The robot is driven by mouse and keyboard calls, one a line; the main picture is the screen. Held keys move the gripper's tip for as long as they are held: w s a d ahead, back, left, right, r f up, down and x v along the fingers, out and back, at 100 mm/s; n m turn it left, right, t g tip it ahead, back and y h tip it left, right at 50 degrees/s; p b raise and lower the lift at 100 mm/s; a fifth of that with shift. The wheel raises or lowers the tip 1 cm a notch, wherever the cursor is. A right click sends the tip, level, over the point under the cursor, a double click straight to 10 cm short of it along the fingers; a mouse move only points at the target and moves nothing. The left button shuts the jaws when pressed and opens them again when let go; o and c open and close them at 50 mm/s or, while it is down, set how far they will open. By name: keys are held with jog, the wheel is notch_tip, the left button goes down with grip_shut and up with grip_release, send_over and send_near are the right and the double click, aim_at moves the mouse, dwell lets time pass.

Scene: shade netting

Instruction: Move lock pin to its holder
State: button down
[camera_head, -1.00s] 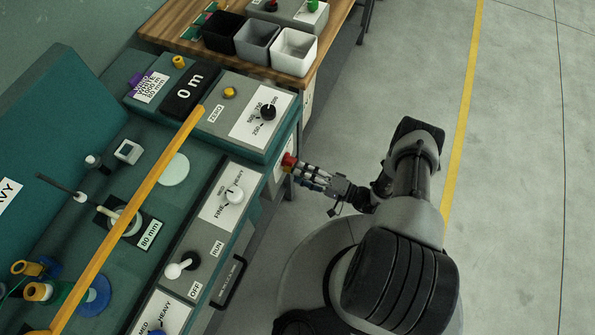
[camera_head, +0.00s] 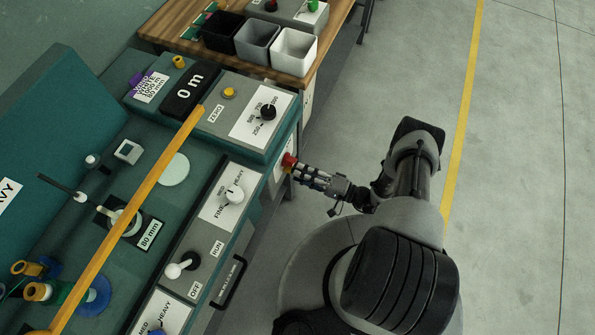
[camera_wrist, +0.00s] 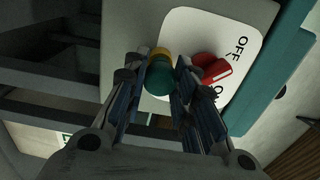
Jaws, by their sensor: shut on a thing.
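A short teal-ended cylinder with a yellow part, which looks like the lock pin (camera_wrist: 158,79), is between my fingers in the wrist view. My gripper (camera_wrist: 157,70) is shut on it, in front of a white OFF/ON plate (camera_wrist: 243,40). A red switch knob (camera_wrist: 213,70) is just right of the fingers. In the head view my gripper (camera_head: 298,172) reaches the front side of the teal machine, at the red knob (camera_head: 288,160). The pin is hidden there by the fingers. I cannot tell which thing is its holder.
The teal machine (camera_head: 183,320) fills the left, with a yellow bar (camera_head: 140,193) across its top and a black front handle (camera_head: 229,284). A wooden table (camera_head: 172,25) with several bins stands behind. The floor (camera_head: 530,170) at right is clear.

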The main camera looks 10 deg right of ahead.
jog(key=shift+v, duration=0.8)
dwell(0.4)
jog(key=shift+v, duration=1.85)
jog(key=shift+v, duration=2)
